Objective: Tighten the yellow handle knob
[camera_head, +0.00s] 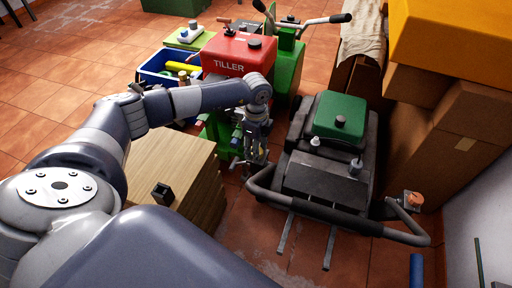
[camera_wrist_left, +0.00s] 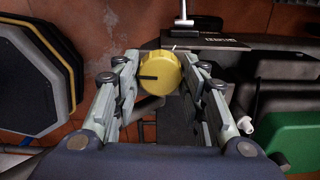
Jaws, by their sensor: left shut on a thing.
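The yellow handle knob (camera_wrist_left: 161,73) is round with a dark line on its face, in the upper middle of the left wrist view. My left gripper (camera_wrist_left: 158,76) has its fingers on both sides of the knob and is shut on it. In the head view my left gripper (camera_head: 254,160) points down at the left end of the black handlebar (camera_head: 330,213) of a machine with a green tank (camera_head: 339,117). The knob is hidden there behind the gripper. My right gripper is not in view.
A red tiller (camera_head: 238,52) stands behind the gripper. A wooden cabinet (camera_head: 165,160) with a small black block (camera_head: 163,194) is at the left. A blue crate (camera_head: 155,72) stands at the back, and cardboard boxes (camera_head: 462,140) fill the right. Tiled floor shows between them.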

